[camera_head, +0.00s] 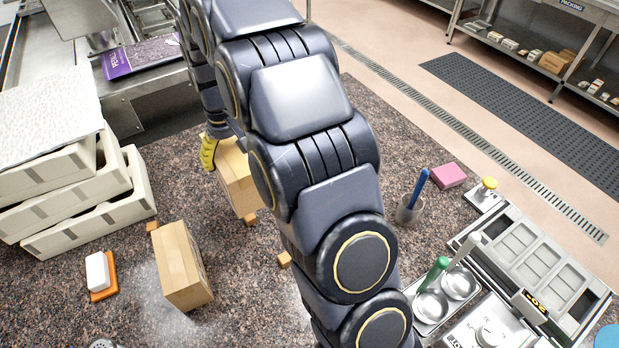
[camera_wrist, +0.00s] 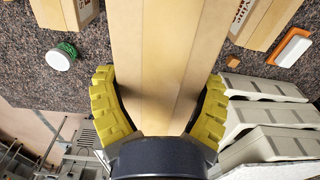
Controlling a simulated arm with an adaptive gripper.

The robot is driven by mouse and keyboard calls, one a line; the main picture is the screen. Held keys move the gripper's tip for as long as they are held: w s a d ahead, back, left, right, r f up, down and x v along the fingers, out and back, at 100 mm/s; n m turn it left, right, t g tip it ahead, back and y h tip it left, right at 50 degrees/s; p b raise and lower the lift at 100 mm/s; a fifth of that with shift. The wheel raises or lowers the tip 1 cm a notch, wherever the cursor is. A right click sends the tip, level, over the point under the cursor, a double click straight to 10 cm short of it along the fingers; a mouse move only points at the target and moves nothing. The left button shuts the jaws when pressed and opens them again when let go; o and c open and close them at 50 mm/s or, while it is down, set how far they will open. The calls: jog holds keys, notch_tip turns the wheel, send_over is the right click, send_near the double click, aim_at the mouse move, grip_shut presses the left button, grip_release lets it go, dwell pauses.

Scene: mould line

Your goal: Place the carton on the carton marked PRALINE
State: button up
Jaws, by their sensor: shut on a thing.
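My gripper (camera_wrist: 160,110) is shut on a tan carton (camera_wrist: 155,60), with a yellow ribbed finger on each side. In the head view, a yellow finger of my gripper (camera_head: 208,152) touches the left side of a carton (camera_head: 235,180), seemingly the held one; my arm hides part of it. A second carton (camera_head: 180,265) lies on the counter at front left. It seems to be the carton at upper right in the wrist view (camera_wrist: 262,20), with cut-off lettering. Another printed carton (camera_wrist: 62,12) shows at upper left there. I cannot read PRALINE in full on either.
Stacked pale trays (camera_head: 75,190) stand at the left. A white-and-orange brush (camera_head: 101,273) lies beside the front carton. Small orange blocks (camera_head: 284,260) are scattered on the speckled counter (camera_head: 240,300). A grey cup with a blue handle (camera_head: 410,208) and metal pans (camera_head: 450,290) are at the right.

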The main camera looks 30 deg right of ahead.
jog(key=s+d+r, duration=0.5)
jog(key=s, duration=0.4)
jog(key=s+d+r, duration=0.5)
jog(key=s, duration=0.4)
jog(key=shift+w+d+f, duration=1.05)
jog(key=shift+w+f, duration=0.95)
jog(key=shift+f, duration=0.2)
jog(key=shift+w+d+f, duration=1.1)
jog(key=shift+w+f, duration=0.95)
jog(key=shift+f, duration=0.1)
jog(key=shift+w+d+f, duration=1.05)
jog(key=shift+w+f, duration=0.95)
jog(key=shift+f, duration=0.2)
jog(key=shift+f, duration=0.1)
jog(key=o, duration=1.1)
jog(key=shift+c, duration=0.2)
